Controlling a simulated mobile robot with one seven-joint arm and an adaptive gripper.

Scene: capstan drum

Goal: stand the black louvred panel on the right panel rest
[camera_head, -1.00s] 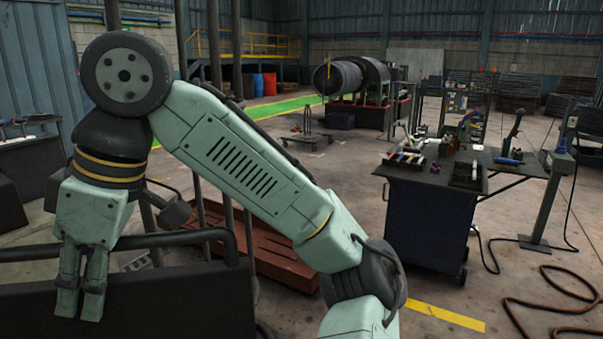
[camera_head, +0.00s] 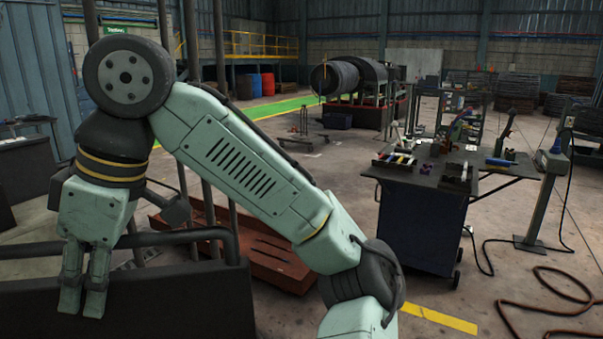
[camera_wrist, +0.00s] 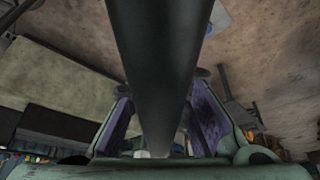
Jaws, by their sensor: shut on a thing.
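My gripper (camera_head: 83,312) hangs fingers down at the lower left of the head view. The wrist view shows my gripper (camera_wrist: 160,140) shut on the black panel (camera_wrist: 158,65), a long dark piece between its two purple-lined fingers. The piece runs up out of the top of that picture. No louvres show on it. In the head view a large dark surface with a bent tube stands around the fingers, and I cannot tell whether it belongs to the held panel. I cannot make out the right panel rest in either view.
A dark workbench (camera_head: 420,225) with tools and trays stands to the right. A red-brown slotted tray (camera_head: 265,260) lies on the floor behind my arm. A drum machine (camera_head: 360,80) stands far back. A brown hose (camera_head: 545,305) lies at the lower right. Open floor lies between.

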